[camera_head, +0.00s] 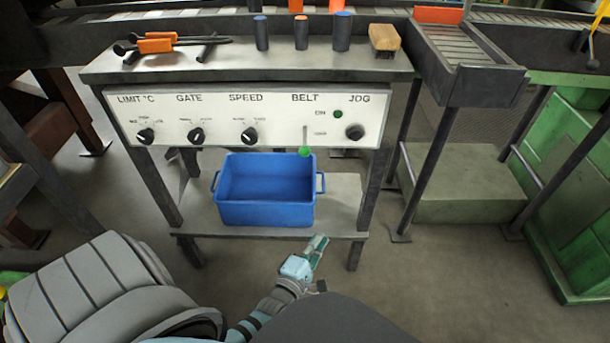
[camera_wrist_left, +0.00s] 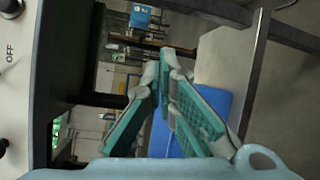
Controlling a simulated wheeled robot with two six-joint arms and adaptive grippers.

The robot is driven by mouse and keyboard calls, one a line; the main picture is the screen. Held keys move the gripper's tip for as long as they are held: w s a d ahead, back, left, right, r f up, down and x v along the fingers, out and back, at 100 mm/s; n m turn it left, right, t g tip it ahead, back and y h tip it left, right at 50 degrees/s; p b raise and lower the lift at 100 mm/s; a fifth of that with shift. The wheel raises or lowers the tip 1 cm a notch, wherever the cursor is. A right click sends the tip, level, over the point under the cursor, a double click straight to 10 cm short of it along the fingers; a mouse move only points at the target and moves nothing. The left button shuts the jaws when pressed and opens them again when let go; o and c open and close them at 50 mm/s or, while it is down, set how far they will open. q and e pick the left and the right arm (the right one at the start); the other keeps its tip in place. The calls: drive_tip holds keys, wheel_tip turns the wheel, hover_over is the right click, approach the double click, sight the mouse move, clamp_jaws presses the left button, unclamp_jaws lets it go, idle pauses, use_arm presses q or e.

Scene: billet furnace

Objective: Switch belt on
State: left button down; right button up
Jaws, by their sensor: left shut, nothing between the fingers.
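The BELT lever with a green knob (camera_head: 305,152) is on the white control panel (camera_head: 225,118) in the head view. My left gripper (camera_head: 318,243) is below the panel, in front of the lower shelf and apart from the lever. My right gripper is not in view.
A blue crate (camera_head: 267,213) stands on the lower shelf (camera_head: 340,205) under the panel. Orange-handled tools (camera_head: 156,46), several dark cylinders and a brush (camera_head: 384,38) lie or stand on the bench top. The table legs flank the shelf. The floor at right front is clear.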

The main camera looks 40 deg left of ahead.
sight(305, 141)
use_arm(q)
drive_tip(key=a+r+n+t+y+b, duration=0.2)
drive_tip(key=r+n+y, duration=0.3)
drive_tip(key=n, duration=0.5)
drive_tip(key=a+r+n+t+y+b, duration=0.2)
drive_tip(key=r+n+y, duration=0.4)
drive_tip(key=n, duration=0.5)
wheel_tip(305, 141, up, 2)
drive_tip(key=shift+a+r+n+b, duration=0.3)
drive_tip(key=shift+a+b, duration=0.2)
drive_tip(key=shift+b, duration=0.55)
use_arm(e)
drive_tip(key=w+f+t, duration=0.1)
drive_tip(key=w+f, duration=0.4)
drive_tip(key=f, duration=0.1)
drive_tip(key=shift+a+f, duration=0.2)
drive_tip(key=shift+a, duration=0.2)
use_arm(q)
drive_tip(key=x, duration=0.9)
drive_tip(key=shift+w+r+t, duration=0.25)
drive_tip(key=shift+r+t, duration=0.05)
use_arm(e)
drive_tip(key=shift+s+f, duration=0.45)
use_arm(q)
drive_tip(key=shift+a+p, duration=0.1)
drive_tip(key=shift+p, duration=0.25)
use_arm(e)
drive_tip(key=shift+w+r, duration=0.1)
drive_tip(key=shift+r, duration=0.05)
